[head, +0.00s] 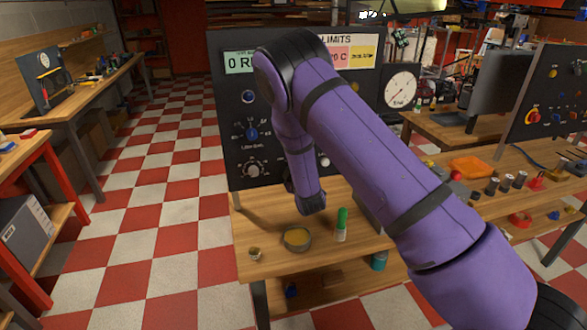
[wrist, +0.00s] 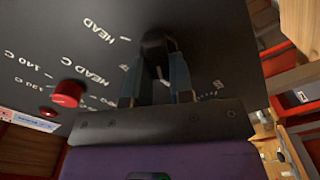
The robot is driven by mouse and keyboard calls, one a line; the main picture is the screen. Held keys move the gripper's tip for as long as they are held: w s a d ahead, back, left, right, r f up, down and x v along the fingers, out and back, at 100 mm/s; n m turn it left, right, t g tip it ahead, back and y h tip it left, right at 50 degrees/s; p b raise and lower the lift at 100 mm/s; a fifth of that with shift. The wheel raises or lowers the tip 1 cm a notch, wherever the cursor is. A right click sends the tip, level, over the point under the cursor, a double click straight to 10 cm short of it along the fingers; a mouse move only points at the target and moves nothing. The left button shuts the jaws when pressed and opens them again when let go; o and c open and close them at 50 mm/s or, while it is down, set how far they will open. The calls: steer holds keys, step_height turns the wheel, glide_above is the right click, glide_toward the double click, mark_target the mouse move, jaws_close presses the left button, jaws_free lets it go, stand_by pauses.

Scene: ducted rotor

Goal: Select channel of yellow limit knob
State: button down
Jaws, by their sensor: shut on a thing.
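The black panel (head: 230,160) stands upright on a wooden bench, with a LIMITS heading and a yellow label (head: 363,56) at its top right. In the wrist view, my gripper (wrist: 156,68) has its two fingers closed around a black knob (wrist: 156,42) on the panel face. White lettering such as HEAD, HEAD C and 140 C surrounds it, rotated in this view. The knob's pointer direction is unclear. In the head view, my purple arm crosses the panel and hides the held knob and the fingertips.
A red knob (wrist: 68,92) is beside the gripper. Blue knobs (head: 252,133) and a grey knob (head: 253,170) are on the panel's left. A yellow-filled dish (head: 297,238), green-capped bottle (head: 341,224) and small cup (head: 254,254) stand on the bench. The checkered floor at left is clear.

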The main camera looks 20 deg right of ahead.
steer(key=c, duration=1)
jaws_free()
steer(key=s, duration=1.1)
steer(key=shift+w, duration=0.1)
